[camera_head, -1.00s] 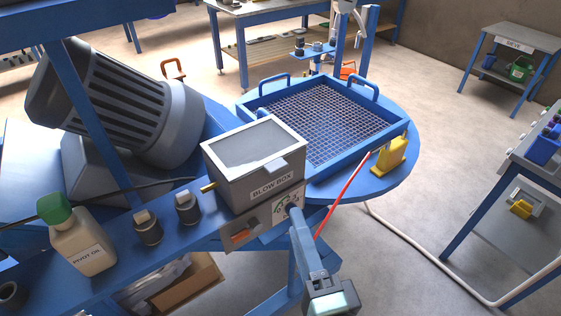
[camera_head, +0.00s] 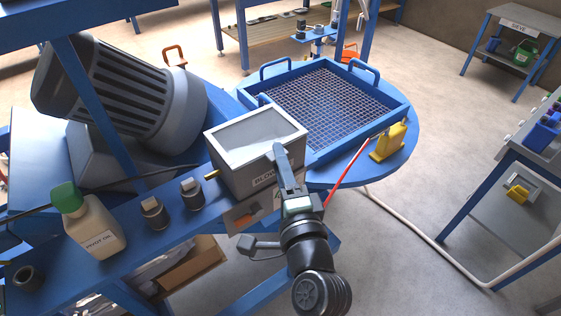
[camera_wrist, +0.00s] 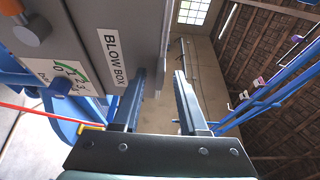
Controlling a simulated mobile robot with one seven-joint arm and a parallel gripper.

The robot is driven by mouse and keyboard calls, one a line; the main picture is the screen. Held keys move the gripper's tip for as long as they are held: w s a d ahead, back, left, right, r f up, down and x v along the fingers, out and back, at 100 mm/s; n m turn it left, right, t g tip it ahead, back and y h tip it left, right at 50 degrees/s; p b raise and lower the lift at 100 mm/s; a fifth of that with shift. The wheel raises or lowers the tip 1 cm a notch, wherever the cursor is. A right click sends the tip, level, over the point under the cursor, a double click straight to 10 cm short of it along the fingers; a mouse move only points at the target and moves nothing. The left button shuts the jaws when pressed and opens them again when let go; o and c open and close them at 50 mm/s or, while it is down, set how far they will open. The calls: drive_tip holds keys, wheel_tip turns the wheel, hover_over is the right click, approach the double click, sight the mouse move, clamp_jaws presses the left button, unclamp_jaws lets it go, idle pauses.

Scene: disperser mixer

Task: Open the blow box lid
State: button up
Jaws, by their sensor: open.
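The blow box (camera_head: 232,181) is a grey box on the blue bench, with its light-framed lid (camera_head: 222,143) shut on top. Its labelled front wall (camera_wrist: 90,25) fills the upper left of the wrist view. My gripper (camera_head: 279,148) is at the box's front, over the label and the lid's front edge. It hides the lid's front tab.
A blue-framed mesh tray (camera_head: 335,100) lies behind right of the box, near a yellow block (camera_head: 388,143) and a red rod (camera_head: 346,160).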

clamp_jaws()
idle(1.3)
